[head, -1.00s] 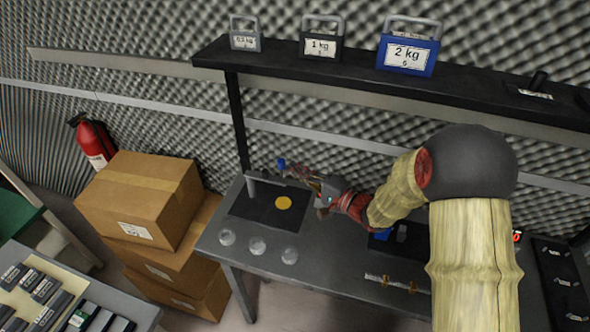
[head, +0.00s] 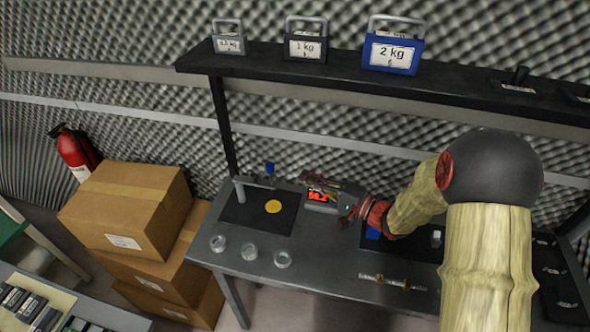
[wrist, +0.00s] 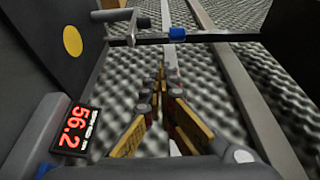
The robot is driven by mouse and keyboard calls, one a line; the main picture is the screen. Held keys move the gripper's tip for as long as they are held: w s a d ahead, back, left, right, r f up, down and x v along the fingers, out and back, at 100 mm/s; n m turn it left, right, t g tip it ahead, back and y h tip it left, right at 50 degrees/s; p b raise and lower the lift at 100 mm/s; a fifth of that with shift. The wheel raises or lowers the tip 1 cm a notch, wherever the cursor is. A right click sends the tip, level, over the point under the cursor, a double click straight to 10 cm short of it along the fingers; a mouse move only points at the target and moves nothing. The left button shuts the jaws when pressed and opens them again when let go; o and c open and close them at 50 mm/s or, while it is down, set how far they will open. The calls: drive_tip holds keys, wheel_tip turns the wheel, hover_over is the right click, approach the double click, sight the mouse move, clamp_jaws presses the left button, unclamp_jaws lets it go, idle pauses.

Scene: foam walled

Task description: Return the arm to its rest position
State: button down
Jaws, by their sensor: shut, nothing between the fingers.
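My arm, in a pale yellow sleeve, reaches in from the right of the head view. My gripper (head: 312,184) is above the back of the grey workbench (head: 240,265), left of the middle, over a device with a red lit display (head: 318,196). In the wrist view my gripper (wrist: 160,80) shows its yellow-sided fingers close together with nothing between them. The wrist view also shows the display (wrist: 70,129), reading 56.2, at the lower left. The arm is stretched out over the bench.
A black mat (head: 250,218) holds a yellow disc (head: 273,206) and a small stand (head: 240,190). Several glass dishes (head: 283,259) stand in front. A black shelf (head: 340,75) with labelled weights, including a blue 2 kg one (head: 393,52), runs above. Cardboard boxes (head: 125,210) stand left.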

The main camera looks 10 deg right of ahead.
drive_tip(key=shift+s+d, duration=0.7)
drive_tip(key=shift+s, duration=0.35)
